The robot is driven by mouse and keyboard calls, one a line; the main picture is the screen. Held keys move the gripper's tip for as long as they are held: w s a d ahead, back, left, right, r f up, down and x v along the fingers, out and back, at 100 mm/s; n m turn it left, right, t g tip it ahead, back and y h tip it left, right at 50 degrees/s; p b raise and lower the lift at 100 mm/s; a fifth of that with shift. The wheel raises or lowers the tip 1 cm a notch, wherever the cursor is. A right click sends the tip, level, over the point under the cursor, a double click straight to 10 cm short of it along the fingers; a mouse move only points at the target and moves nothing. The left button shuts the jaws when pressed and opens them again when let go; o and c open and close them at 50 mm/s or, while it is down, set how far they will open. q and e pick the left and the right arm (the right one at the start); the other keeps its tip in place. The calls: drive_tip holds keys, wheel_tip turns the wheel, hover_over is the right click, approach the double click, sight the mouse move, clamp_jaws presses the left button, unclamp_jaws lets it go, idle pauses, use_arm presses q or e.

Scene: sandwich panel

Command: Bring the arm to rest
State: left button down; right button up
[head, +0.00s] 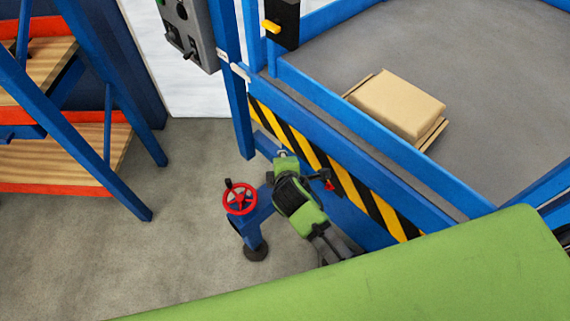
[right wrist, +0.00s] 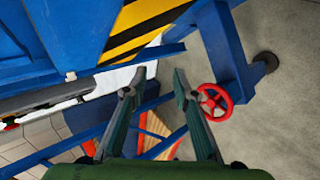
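My right gripper shows in the right wrist view (right wrist: 158,84). Its two fingers are apart with nothing between them, so it is open and empty. In the head view my green and dark grey arm reaches up from the lower middle beside the striped blue frame; the fingers are hard to make out there. A red handwheel (head: 240,198) on a blue stand is just left of the arm. It also shows in the right wrist view (right wrist: 213,101), right of the fingers, and I see no contact with it. My left gripper is not in view.
A blue frame with a yellow-black striped panel (head: 340,178) stands close right of the arm. Behind it a cardboard box (head: 396,104) lies on a grey floor. A blue rack with wooden shelves (head: 65,155) stands at left. Concrete floor (head: 155,235) is clear between.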

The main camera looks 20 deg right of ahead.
drive_tip(key=shift+f, duration=0.15)
idle(0.4)
drive_tip(key=s+d+f+m+g+b, duration=0.1)
drive_tip(key=s+f+m, duration=0.1)
drive_tip(key=s+f, duration=0.5)
drive_tip(key=s+d+f+m+g+y+b, duration=0.15)
drive_tip(key=s+f, duration=0.25)
drive_tip(key=f, duration=0.7)
drive_tip(key=s+f+m+g+b, duration=0.1)
drive_tip(key=s+f+g, duration=0.1)
drive_tip(key=s+f, duration=0.5)
drive_tip(key=s+d+f+m+g, duration=0.1)
drive_tip(key=s+d+f+m, duration=0.1)
drive_tip(key=s+f, duration=0.4)
drive_tip(key=s+d+f+m+g+b, duration=0.1)
drive_tip(key=s+d+f+m+g, duration=0.1)
drive_tip(key=s+f, duration=0.5)
drive_tip(key=s+d+f+m+g+b, duration=0.1)
drive_tip(key=s+d+f+m, duration=0.3)
drive_tip(key=s, duration=1.1)
wheel_tip(320, 180, down, 2)
drive_tip(key=shift+s+d+f+m, duration=0.15)
drive_tip(key=shift+s+m, duration=0.15)
drive_tip(key=shift+m, duration=0.35)
drive_tip(key=shift+o, duration=0.3)
